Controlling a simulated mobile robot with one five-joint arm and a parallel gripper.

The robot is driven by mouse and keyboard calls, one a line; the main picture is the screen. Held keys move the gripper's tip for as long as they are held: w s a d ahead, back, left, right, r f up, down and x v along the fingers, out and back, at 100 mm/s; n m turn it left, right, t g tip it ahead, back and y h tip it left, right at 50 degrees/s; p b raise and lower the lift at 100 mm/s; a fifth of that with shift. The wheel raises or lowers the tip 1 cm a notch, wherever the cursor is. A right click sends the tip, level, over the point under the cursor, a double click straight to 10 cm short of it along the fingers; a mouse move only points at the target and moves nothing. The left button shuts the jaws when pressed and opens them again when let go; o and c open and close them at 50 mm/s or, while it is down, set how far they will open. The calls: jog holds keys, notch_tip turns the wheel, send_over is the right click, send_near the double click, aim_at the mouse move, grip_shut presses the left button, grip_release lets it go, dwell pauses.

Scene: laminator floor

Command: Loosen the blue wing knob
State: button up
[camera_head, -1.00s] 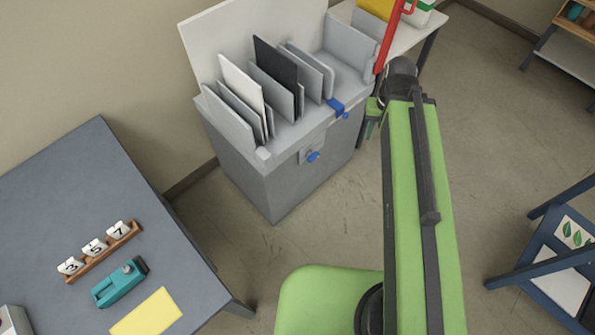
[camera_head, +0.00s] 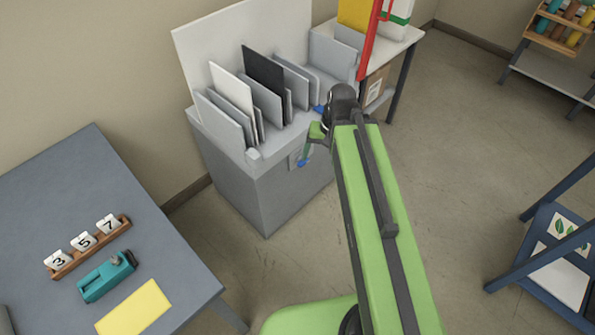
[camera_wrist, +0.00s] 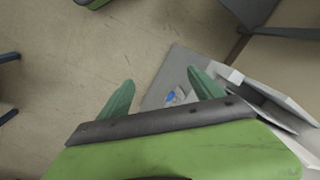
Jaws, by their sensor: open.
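A grey machine (camera_head: 270,197) stands against the wall, with upright panels in its top. A small blue knob (camera_head: 302,163) sits on a pale plate on its front face; I take it for the wing knob. In the wrist view the blue knob (camera_wrist: 170,97) shows between and beyond my fingertips, nearer the right one. My gripper (camera_wrist: 160,80) is open, with nothing between its green fingers. In the head view my gripper (camera_head: 311,146) is in front of the machine, close to the knob and partly overlapping it. Contact cannot be told.
Another blue part (camera_head: 319,109) on the machine's upper front edge is partly hidden by my arm. A red upright bar (camera_head: 368,40) stands at its right end. A desk (camera_head: 150,235) is at left and a blue frame (camera_head: 550,235) at right. Floor between is clear.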

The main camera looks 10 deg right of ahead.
jog(key=w+f+m+t+y+b, duration=0.35)
jog(key=f+m+b, duration=0.25)
jog(key=f+b, duration=0.8)
jog(key=w+f+m+t+y+b, duration=0.25)
jog(key=w+f+m+b, duration=0.3)
jog(key=f+b, duration=0.85)
jog(key=w+d+f+m+t+y+b, duration=0.35)
jog(key=d+f+m+t+b, duration=0.9)
jog(key=b, duration=1.55)
jog(key=w+a+r+g, duration=0.1)
jog(key=w+a, duration=0.3)
jog(key=w, duration=0.1)
jog(key=w+a+r+m+g, duration=0.1)
jog(key=w+a+g, duration=0.1)
jog(key=w+a, duration=0.2)
jog(key=w+a+r+m+g, duration=0.1)
jog(key=w+a, duration=0.3)
jog(key=w, duration=0.1)
jog(key=shift+w+r+g+h, duration=0.2)
jog(key=shift+w+g+h, duration=0.15)
jog(key=shift+w, duration=0.05)
